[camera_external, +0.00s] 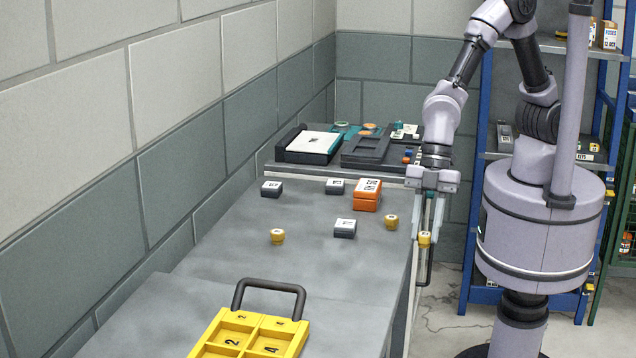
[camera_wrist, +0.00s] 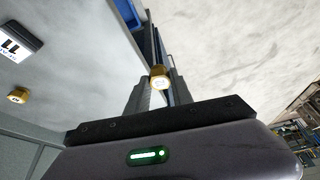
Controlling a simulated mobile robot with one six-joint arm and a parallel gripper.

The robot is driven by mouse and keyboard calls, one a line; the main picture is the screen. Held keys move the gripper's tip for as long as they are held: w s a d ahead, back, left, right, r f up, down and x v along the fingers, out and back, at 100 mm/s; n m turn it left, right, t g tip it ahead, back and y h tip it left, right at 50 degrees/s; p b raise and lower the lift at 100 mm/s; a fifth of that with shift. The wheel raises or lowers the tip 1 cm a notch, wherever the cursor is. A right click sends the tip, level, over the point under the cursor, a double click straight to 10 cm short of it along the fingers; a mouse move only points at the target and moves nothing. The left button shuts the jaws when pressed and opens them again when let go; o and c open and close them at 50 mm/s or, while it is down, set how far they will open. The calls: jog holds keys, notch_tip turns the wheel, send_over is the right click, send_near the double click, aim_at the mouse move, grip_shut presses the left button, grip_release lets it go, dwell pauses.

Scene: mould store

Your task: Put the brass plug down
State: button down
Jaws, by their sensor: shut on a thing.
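My gripper (camera_external: 425,230) points down at the right edge of the grey bench (camera_external: 300,215), shut on a small brass plug (camera_external: 424,239). The held plug also shows between the fingertips in the wrist view (camera_wrist: 160,77), with a pale label on its top. It appears to be just outside the bench edge, over the floor side. Two more brass plugs stand on the bench, one near the right edge (camera_external: 391,221) and one further left (camera_external: 277,236). A yellow tray (camera_external: 250,317) with numbered compartments and a dark handle lies at the front.
Blue shelving (camera_external: 478,170) stands behind me. Bare bench lies between the blocks and the yellow tray.

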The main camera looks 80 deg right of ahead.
jog(key=w+d+r+m+t+h+p, duration=0.15)
jog(key=w+d+m, duration=0.3)
jog(key=w, duration=0.65)
jog(key=w+d+r+m+t, duration=0.15)
jog(key=w+d+m, duration=0.3)
jog(key=w, duration=0.65)
jog(key=w+d+r+m+h+p, duration=0.1)
jog(key=w+d+r+m, duration=0.15)
jog(key=w+d, duration=0.6)
jog(key=shift+m+h, duration=0.25)
jog(key=shift+m, duration=0.1)
jog(key=b+x, duration=0.1)
jog(key=x, duration=0.2)
jog(key=b+x, duration=0.1)
jog(key=x, duration=0.3)
jog(key=s+a+b+x, duration=0.1)
jog(key=x, duration=0.2)
jog(key=shift+w+f, duration=0.15)
jog(key=shift+f, duration=0.5)
jog(key=shift+r+t, duration=0.15)
jog(key=shift+t, duration=0.15)
jog(key=c, duration=1.1)
grip_release()
